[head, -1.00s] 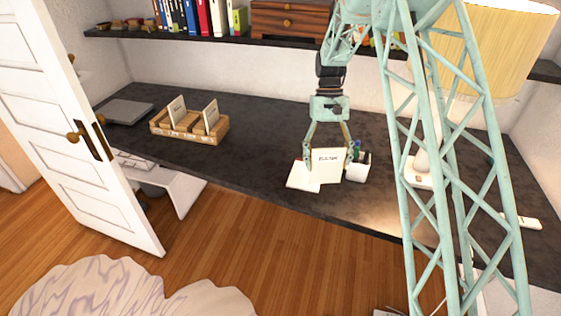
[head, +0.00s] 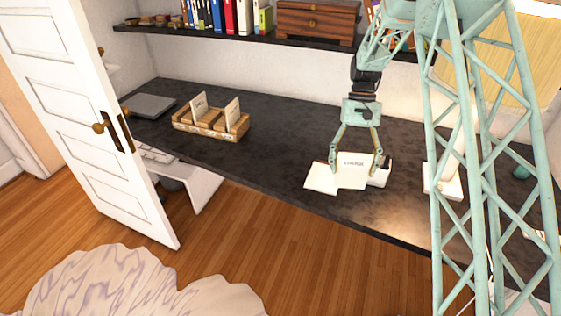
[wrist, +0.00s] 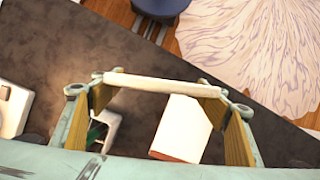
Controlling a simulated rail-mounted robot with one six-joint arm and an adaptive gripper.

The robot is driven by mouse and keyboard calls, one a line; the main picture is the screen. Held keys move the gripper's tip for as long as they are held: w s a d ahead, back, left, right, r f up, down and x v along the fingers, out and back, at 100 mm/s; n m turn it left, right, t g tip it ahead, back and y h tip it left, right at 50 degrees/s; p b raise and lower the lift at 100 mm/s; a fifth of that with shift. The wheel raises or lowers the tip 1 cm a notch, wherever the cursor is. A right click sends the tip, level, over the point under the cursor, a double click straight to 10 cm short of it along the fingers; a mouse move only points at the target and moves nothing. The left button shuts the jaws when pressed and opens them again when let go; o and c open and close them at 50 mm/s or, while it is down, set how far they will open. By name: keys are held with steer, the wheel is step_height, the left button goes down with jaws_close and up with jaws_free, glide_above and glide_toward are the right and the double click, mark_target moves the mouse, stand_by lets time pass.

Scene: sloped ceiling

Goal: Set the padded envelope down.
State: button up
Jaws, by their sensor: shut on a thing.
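The padded envelope (head: 352,173) is a cream flat piece with dark print on its face. My gripper (head: 355,167) is shut on it, one finger at each side edge, and holds it upright above the front part of the dark desk. In the wrist view the envelope (wrist: 165,84) shows edge-on as a pale bar between the fingertips (wrist: 153,82). I cannot tell whether its lower edge touches the desk.
A white book-like item (head: 320,179) lies left of the envelope, partly overlapped in view. A wooden rack (head: 211,125) with cards stands left. Desk between rack and book is clear.

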steer(key=w+a+m+t+y, duration=0.1)
steer(key=w+a+m+t, duration=0.1)
steer(key=a+m, duration=0.7)
steer(key=w+a+m+t+y, duration=0.2)
steer(key=a+m+t, duration=0.3)
steer(key=a+m, duration=0.5)
steer(key=shift+w+a+r+m, duration=0.2)
steer(key=shift+w+m, duration=0.65)
steer(key=shift+m, duration=2.25)
steer(key=shift+w, duration=0.1)
steer(key=w+a, duration=0.3)
steer(key=w, duration=0.3)
steer(key=w+a+f, duration=0.1)
steer(key=w+a, duration=0.3)
steer(key=w, duration=0.3)
steer(key=shift+w+f, duration=0.2)
steer(key=shift+f, duration=0.05)
steer(key=shift+w+a, duration=0.1)
steer(key=shift+w, duration=0.05)
steer(key=shift+w+a+f, duration=0.1)
steer(key=shift+w+f, duration=0.05)
steer(key=shift+f, duration=1.6)
